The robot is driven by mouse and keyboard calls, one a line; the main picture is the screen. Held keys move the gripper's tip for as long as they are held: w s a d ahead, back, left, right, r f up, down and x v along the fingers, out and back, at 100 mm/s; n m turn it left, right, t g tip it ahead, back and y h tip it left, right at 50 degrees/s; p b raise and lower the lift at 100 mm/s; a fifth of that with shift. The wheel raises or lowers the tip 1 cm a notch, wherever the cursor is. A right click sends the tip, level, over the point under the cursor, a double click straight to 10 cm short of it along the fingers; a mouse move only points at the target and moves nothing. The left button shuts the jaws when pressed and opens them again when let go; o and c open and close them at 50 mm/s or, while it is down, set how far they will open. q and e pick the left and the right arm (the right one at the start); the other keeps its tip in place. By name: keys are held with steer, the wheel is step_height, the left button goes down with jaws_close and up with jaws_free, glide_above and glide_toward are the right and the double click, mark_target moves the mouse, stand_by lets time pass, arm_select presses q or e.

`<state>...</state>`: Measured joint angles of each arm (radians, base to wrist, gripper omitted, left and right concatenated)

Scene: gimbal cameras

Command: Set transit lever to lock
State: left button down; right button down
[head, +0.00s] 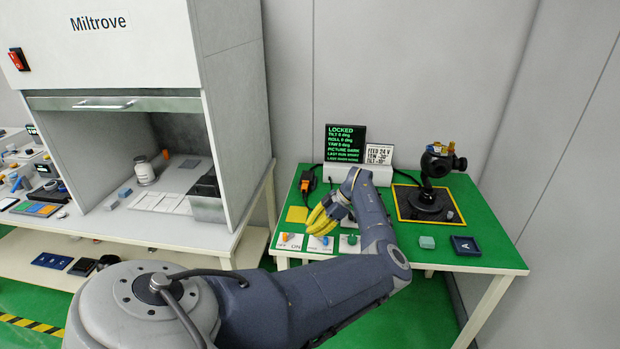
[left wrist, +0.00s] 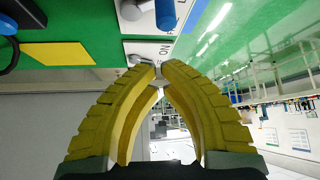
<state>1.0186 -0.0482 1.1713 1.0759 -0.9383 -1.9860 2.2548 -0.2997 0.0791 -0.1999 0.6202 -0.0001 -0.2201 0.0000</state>
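A row of small labelled control plates lies along the front edge of the green table. The blue lever (head: 325,240) stands on the second plate; its small lettering is hard to read in the head view. It also shows in the left wrist view (left wrist: 165,14), at the top, apart from my fingers. The orange lever (head: 286,237) is on the OFF/ON plate to its left. My left gripper (head: 312,229) has yellow fingers and is just above these plates. In the left wrist view its tips (left wrist: 160,68) meet near the OFF/ON plate, with nothing visible between them. My right gripper is not seen.
A screen (head: 345,144) reads LOCKED. The gimbal camera (head: 441,163) stands on a yellow-bordered black pad at the right. A green knob (head: 350,240), a teal block (head: 427,242) and a dark tray (head: 465,245) lie along the front. A white hood (head: 235,110) stands at left.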

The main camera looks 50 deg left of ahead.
mark_target(323, 241)
arm_select(q)
steer(key=shift+v, duration=3)
steer(key=shift+a, duration=0.15)
